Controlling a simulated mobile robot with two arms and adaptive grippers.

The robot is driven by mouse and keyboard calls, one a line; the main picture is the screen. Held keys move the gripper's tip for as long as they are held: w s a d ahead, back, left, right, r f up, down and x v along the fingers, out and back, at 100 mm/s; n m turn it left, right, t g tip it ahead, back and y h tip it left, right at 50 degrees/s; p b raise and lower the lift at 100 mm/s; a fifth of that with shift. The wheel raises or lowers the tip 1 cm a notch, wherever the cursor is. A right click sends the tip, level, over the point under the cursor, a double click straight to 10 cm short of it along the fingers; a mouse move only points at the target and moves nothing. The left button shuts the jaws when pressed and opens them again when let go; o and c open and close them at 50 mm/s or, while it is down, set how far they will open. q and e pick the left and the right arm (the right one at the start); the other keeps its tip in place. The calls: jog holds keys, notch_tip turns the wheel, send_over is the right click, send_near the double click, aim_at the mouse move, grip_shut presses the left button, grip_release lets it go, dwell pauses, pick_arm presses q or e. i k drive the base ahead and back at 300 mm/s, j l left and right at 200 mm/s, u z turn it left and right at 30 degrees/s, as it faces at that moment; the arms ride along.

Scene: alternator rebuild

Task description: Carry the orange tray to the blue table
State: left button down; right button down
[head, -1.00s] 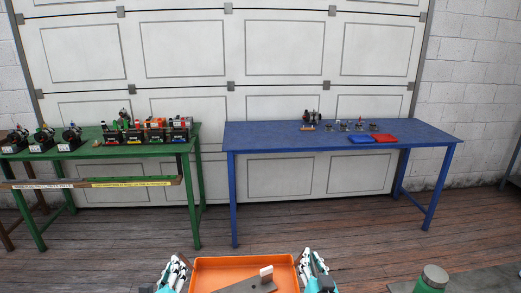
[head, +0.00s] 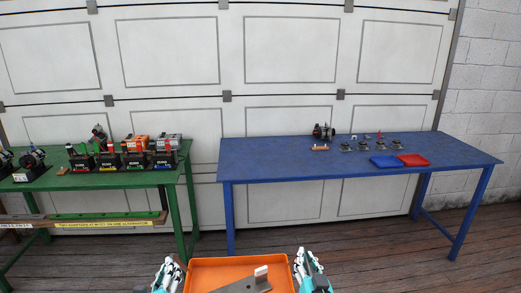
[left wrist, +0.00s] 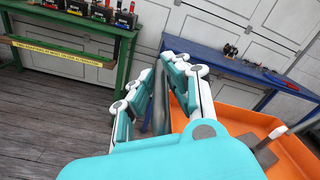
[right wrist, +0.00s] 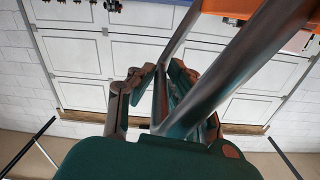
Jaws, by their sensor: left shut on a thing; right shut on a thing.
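The orange tray (head: 205,276) is at the bottom middle of the head view, with a grey flat part with a white block (head: 250,284) in it. My left gripper (head: 168,276) is shut on the tray's left side. My right gripper (head: 311,270) is shut on its right side. The left wrist view shows the tray (left wrist: 237,119) beside the left fingers (left wrist: 160,95). In the right wrist view a grey bar crosses the right fingers (right wrist: 160,90). The blue table (head: 260,165) stands ahead, beyond a stretch of floor.
A green table (head: 120,180) with several alternators stands to the left. Wooden floor (head: 370,240) lies between.

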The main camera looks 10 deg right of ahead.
aim_at(265, 162)
jog(key=i+l, duration=0.15)
jog(key=i, duration=1.1)
jog(key=i+l, duration=0.3)
jog(key=i, duration=0.2)
jog(key=i+l, duration=0.25)
jog(key=i, duration=0.3)
jog(key=i+l, duration=0.3)
jog(key=i, duration=0.2)
